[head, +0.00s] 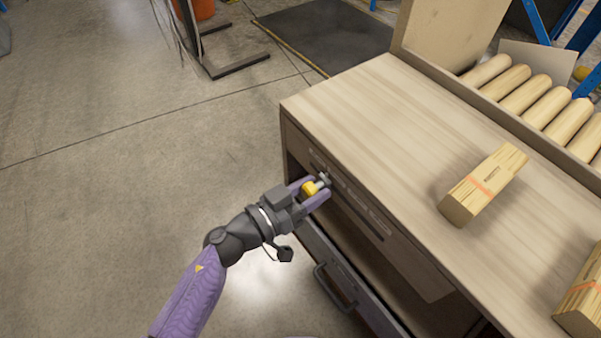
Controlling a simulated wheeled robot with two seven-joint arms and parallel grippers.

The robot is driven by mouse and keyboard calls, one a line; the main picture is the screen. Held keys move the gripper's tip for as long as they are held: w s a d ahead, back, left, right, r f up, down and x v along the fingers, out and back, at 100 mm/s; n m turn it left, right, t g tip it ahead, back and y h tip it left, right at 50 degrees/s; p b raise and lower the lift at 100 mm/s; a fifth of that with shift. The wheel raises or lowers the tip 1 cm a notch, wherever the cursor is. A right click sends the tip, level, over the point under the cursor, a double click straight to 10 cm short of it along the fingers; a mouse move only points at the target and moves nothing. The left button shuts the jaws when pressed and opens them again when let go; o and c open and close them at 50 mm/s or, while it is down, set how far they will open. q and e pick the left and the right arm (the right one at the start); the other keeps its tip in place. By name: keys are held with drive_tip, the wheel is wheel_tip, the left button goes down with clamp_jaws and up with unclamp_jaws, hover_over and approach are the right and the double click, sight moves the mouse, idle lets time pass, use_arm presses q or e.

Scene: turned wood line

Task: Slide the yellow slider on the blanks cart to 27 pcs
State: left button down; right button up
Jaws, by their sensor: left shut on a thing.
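The blanks cart (400,110) has a pale wooden top, with a dark scale strip (360,208) along its front face. The yellow slider (310,188) sits near the left end of that strip. My left gripper (318,190) comes in from the left and is shut on the yellow slider, with its purple fingers on either side of it. The scale's numbers are too small to read. My right gripper is not in view.
A drawer with a grey handle (334,288) stands out below the strip. A wooden blank (483,185) lies on the cart top and another (582,300) at the right edge. Several round dowels (527,94) lie at the back. Open floor (120,180) is on the left.

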sight(354, 210)
use_arm(q)
drive_tip(key=s+d, duration=0.1)
drive_tip(key=s+d+p, duration=0.1)
drive_tip(key=s, duration=0.1)
drive_tip(key=s+d+p, duration=0.1)
drive_tip(key=s, duration=0.1)
drive_tip(key=shift+d+r, duration=0.15)
drive_tip(key=shift+d, duration=0.1)
drive_tip(key=shift+s+d, duration=0.3)
drive_tip(key=shift+s, duration=0.05)
drive_tip(key=shift+c, duration=2.4)
unclamp_jaws()
drive_tip(key=shift+o, duration=1.2)
